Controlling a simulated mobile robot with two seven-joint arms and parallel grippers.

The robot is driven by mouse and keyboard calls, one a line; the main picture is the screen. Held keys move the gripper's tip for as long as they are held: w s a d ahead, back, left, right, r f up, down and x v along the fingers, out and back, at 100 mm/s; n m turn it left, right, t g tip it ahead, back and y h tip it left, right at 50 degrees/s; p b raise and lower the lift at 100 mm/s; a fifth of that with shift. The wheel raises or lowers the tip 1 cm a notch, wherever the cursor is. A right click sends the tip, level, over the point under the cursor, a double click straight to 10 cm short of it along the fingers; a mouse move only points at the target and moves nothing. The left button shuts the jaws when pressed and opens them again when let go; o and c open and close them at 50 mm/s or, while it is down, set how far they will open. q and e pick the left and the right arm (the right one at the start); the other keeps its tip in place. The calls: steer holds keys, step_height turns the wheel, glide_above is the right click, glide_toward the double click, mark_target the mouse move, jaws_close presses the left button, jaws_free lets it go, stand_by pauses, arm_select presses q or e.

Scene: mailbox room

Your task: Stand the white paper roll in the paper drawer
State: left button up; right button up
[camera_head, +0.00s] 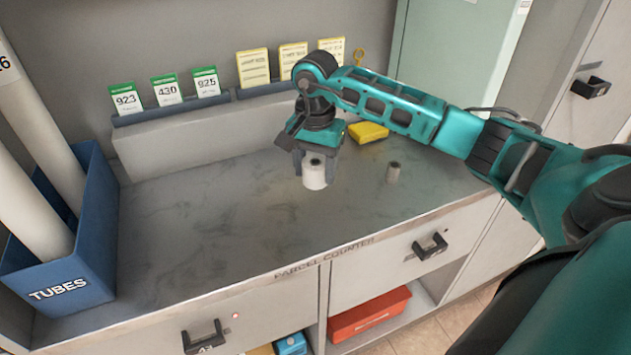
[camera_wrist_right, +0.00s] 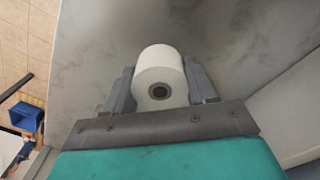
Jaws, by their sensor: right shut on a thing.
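The white paper roll (camera_head: 315,176) is upright between the fingers of my right gripper (camera_head: 317,162), at or just above the grey counter top. In the right wrist view the roll (camera_wrist_right: 158,68) sits between both fingers, with its dark core hole facing the camera. My right gripper is shut on it. Two drawer fronts show below the counter, one at right with a black handle (camera_head: 430,247) and one at left with a black handle (camera_head: 203,337). Both look closed; I cannot tell which is the paper drawer. My left gripper is out of view.
A blue tubes bin (camera_head: 83,250) is at left. Card racks (camera_head: 175,109) line the back. A red box (camera_head: 370,314) sits in the shelf below. The counter's left middle is clear.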

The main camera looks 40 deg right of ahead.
mark_target(316, 182)
steer(key=shift+f, duration=1.9)
steer(key=shift+f, duration=0.15)
steer(key=o, duration=1.1)
steer(key=shift+c, duration=0.2)
